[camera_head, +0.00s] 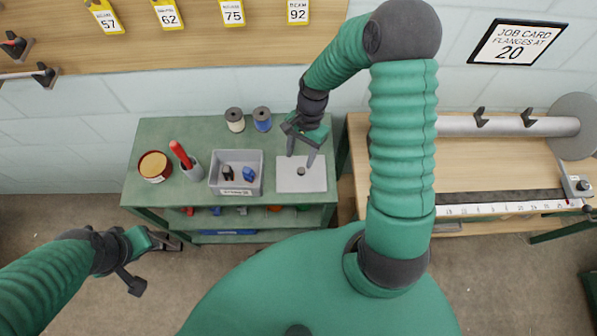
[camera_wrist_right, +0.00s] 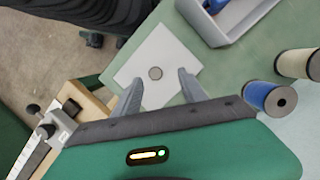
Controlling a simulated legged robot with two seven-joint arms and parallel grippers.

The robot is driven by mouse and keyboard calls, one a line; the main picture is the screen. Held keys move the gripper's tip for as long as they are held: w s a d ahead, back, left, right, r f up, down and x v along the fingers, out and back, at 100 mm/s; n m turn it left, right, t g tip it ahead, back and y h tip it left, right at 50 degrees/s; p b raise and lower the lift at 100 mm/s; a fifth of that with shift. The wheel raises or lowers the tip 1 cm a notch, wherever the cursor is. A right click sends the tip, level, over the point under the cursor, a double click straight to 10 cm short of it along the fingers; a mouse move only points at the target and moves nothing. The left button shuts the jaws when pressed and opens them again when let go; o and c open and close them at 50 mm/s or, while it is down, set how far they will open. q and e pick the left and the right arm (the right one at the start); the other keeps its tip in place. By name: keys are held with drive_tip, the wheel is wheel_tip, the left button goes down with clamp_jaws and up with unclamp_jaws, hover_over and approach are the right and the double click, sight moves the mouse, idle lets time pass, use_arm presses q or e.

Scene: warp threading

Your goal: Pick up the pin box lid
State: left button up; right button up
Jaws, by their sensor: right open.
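The pin box lid (camera_head: 290,176) is a flat, pale grey square plate with a small dark round knob (camera_head: 301,171) in its middle. It lies on the right part of the green table. My right gripper (camera_head: 301,160) is open above it, fingers pointing down. In the right wrist view the lid (camera_wrist_right: 150,51) shows beyond the open fingers of the right gripper (camera_wrist_right: 157,88), with the knob (camera_wrist_right: 155,73) between the fingertip directions. I cannot tell whether the fingers touch the lid. My left gripper (camera_head: 155,262) is at the lower left, away from the table, with its fingers spread apart and empty.
A wooden bench (camera_head: 480,170) stands to the right.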

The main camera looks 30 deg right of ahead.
sight(304, 168)
drive_tip(key=shift+s+a+f, duration=0.1)
drive_tip(key=shift+a+f, duration=0.05)
drive_tip(key=shift+f, duration=0.25)
drive_tip(key=shift+s+f, duration=0.3)
drive_tip(key=shift+f, duration=0.3)
drive_tip(key=shift+s+f, duration=0.3)
drive_tip(key=shift+f, duration=0.25)
drive_tip(key=shift+s+d+f, duration=0.1)
drive_tip(key=shift+d+f, duration=0.1)
drive_tip(key=shift+f, duration=0.45)
drive_tip(key=shift+d+f, duration=0.15)
drive_tip(key=shift+f, duration=0.45)
drive_tip(key=shift+d+f, duration=0.15)
drive_tip(key=shift+f, duration=0.1)
drive_tip(key=shift+w, duration=0.25)
drive_tip(key=shift+a+r, duration=0.15)
drive_tip(key=shift+a, duration=0.35)
drive_tip(key=c, duration=0.4)
drive_tip(key=shift+s+a+r, duration=0.15)
drive_tip(key=shift+a, duration=0.15)
drive_tip(key=c, duration=0.4)
drive_tip(key=shift+c, duration=1.4)
use_arm(q)
drive_tip(key=shift+s+d+r, duration=0.35)
drive_tip(key=shift+s+r, duration=0.05)
drive_tip(key=shift+s, duration=0.1)
use_arm(e)
drive_tip(key=shift+d, duration=0.45)
clamp_jaws()
